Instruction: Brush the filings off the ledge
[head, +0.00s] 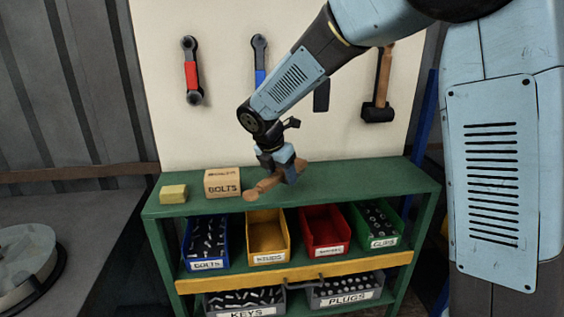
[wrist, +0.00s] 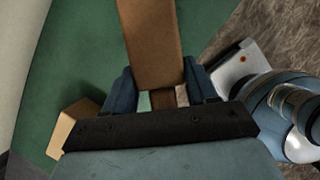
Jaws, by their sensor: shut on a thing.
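My gripper (head: 283,165) points down over the green bench top and is shut on a wooden brush (head: 258,188). The brush's rounded handle end sticks out to the lower left, just right of the BOLTS carton. It is at or just above the bench top; I cannot tell whether it touches. In the wrist view the brown wood of the brush (wrist: 150,42) runs up from between the fingers of my gripper (wrist: 162,92). The bristles cannot be made out clearly. I cannot make out any filings or a ledge bearing them in either view.
The BOLTS carton (head: 222,182) and a yellow block (head: 174,193) stand on the left of the green bench (head: 370,178). Coloured bins, such as the red one (head: 323,232), fill the shelf below. Tools, including a hammer (head: 383,85), hang behind. The bench top's right side is clear.

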